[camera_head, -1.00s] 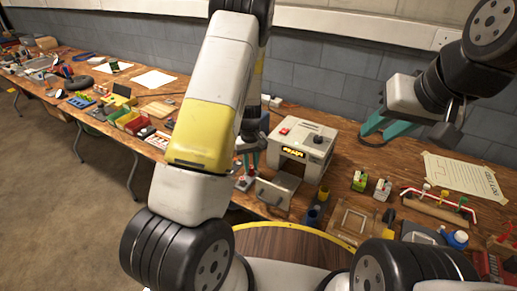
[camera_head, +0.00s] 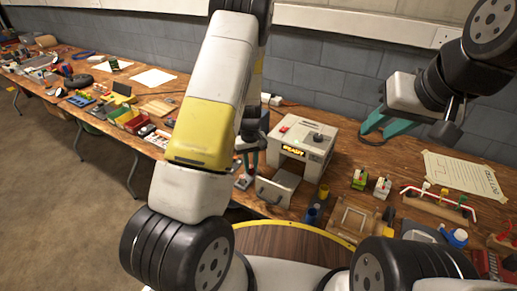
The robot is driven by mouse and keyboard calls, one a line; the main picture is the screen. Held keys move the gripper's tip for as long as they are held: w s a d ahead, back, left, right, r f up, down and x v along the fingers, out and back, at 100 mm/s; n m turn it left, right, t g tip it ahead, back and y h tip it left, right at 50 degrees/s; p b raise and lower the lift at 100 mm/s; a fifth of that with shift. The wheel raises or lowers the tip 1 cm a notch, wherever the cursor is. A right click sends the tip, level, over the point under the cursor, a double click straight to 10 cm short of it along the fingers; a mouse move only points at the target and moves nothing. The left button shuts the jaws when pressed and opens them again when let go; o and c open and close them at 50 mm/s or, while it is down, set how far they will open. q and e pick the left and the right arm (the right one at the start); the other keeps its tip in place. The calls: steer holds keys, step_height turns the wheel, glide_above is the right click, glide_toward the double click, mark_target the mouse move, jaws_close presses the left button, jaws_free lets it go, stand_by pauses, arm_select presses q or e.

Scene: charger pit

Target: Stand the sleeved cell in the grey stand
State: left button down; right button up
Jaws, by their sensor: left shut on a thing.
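A small grey block (camera_head: 243,182) lies right below the fingertips. It may be the grey stand, and I cannot tell whether the held thing touches it. My right gripper (camera_head: 374,132) is open and empty above the bench at the back right.
Green-and-white blocks (camera_head: 360,180), a wooden frame (camera_head: 352,218) and a paper sheet (camera_head: 463,174) lie further right. My left arm hides part of the bench.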

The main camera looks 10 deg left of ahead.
arm_select(q)
steer(key=shift+f, duration=0.1)
steer(key=c, duration=1.2)
jaws_free()
steer(key=shift+r, duration=3.55)
